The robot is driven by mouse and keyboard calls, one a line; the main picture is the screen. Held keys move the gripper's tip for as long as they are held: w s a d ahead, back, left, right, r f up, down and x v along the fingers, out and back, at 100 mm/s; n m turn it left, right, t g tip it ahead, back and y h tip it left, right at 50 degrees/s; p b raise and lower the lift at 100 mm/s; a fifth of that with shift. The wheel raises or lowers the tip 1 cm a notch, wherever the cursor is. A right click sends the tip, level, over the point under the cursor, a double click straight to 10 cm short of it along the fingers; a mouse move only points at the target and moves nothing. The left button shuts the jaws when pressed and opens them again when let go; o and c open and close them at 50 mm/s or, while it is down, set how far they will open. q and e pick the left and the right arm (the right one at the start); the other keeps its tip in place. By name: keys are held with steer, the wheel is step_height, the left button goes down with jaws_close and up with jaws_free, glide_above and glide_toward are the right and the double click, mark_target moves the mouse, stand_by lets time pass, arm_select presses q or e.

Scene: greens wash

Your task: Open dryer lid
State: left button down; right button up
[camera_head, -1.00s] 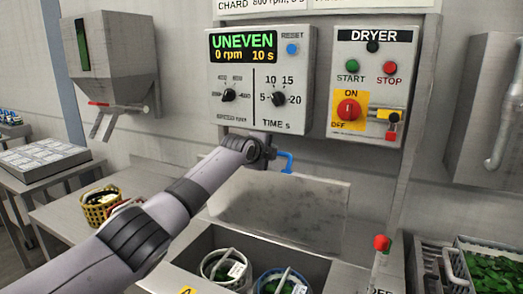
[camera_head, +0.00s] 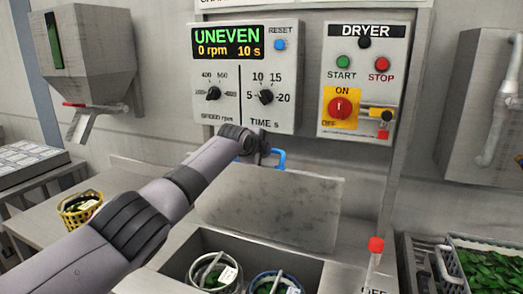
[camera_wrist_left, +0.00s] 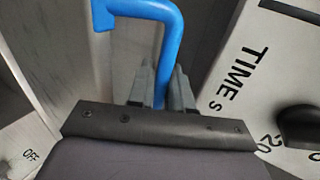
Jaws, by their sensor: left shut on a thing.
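The dryer lid (camera_head: 275,207) is a grey metal plate, raised and leaning back behind the dryer opening (camera_head: 160,272). Its blue handle (camera_head: 279,159) shows at the lid's upper edge, partly hidden by my wrist. In the left wrist view my left gripper (camera_wrist_left: 163,85) is shut on the straight end of the blue handle (camera_wrist_left: 178,40). In the opening sit a white-rimmed basket (camera_head: 213,258) and a blue-rimmed basket (camera_head: 262,275), both with greens. My right gripper is not in view.
The control box (camera_head: 243,122) reads UNEVEN, 0 rpm, 10 s, just above my left wrist. The DRYER panel (camera_head: 364,75) is to its right. A red-topped lever (camera_head: 375,245) stands right of the opening. A yellow basket (camera_head: 80,208) is on the left counter; a tray of greens (camera_head: 490,262) is at right.

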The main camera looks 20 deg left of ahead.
arm_select(q)
steer(key=c, duration=1.2)
jaws_free()
steer(key=shift+o, duration=0.2)
steer(key=shift+s+r, duration=0.1)
steer(key=shift+s, duration=0.1)
steer(key=b+v, duration=0.1)
steer(key=v, duration=0.5)
steer(key=shift+s+r, duration=0.2)
steer(key=shift+s, duration=0.15)
